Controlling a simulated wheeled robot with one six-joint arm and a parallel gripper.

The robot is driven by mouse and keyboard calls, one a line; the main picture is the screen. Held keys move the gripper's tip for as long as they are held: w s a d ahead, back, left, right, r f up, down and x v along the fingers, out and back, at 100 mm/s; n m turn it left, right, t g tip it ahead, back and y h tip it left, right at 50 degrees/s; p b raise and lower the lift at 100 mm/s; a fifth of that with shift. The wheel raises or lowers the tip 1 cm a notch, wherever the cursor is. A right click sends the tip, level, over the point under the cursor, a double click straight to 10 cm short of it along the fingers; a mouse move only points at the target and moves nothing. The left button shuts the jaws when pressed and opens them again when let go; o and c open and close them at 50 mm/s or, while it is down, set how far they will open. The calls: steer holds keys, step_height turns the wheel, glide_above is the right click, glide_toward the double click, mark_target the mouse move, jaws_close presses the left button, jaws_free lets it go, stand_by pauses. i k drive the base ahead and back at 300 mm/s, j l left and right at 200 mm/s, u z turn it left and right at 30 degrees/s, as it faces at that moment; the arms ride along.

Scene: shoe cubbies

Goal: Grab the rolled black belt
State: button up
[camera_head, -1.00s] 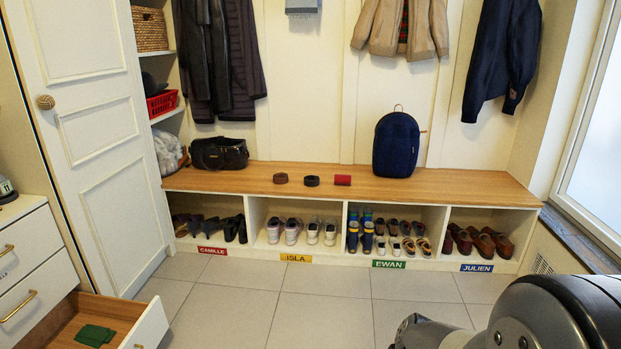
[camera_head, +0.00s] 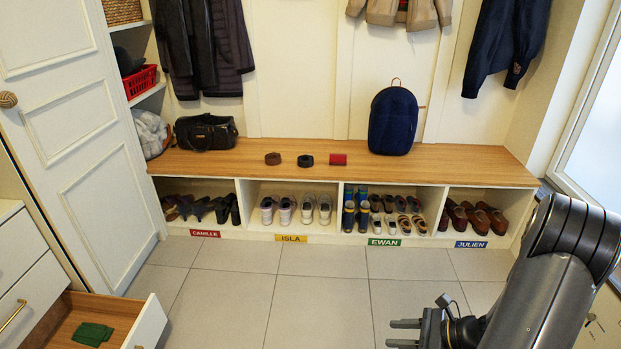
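The rolled black belt (camera_head: 305,161) lies on the wooden bench top (camera_head: 440,168), between a rolled brown belt (camera_head: 272,159) on its left and a red roll (camera_head: 338,159) on its right. The three stand apart in a row. My gripper (camera_head: 392,333) is at the bottom right, in front of the bench and well away from the belt. Its two fingers point left with a gap between them, and nothing shows between them.
A dark blue backpack (camera_head: 393,122) and a black bag (camera_head: 206,132) stand on the bench. Cubbies with shoes and name labels are below. An open drawer (camera_head: 149,327) holding a green cloth (camera_head: 93,334) juts out at the lower left. The tiled floor between is clear.

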mark_target(305, 161)
steer(key=i+j+z, duration=0.3)
steer(key=i+j, duration=0.35)
steer(key=i, duration=0.4)
steer(key=i+j+z, duration=0.3)
steer(key=i+j, duration=0.55)
steer(key=i+j+z, duration=0.3)
steer(key=i+j, duration=0.65)
steer(key=j, duration=0.15)
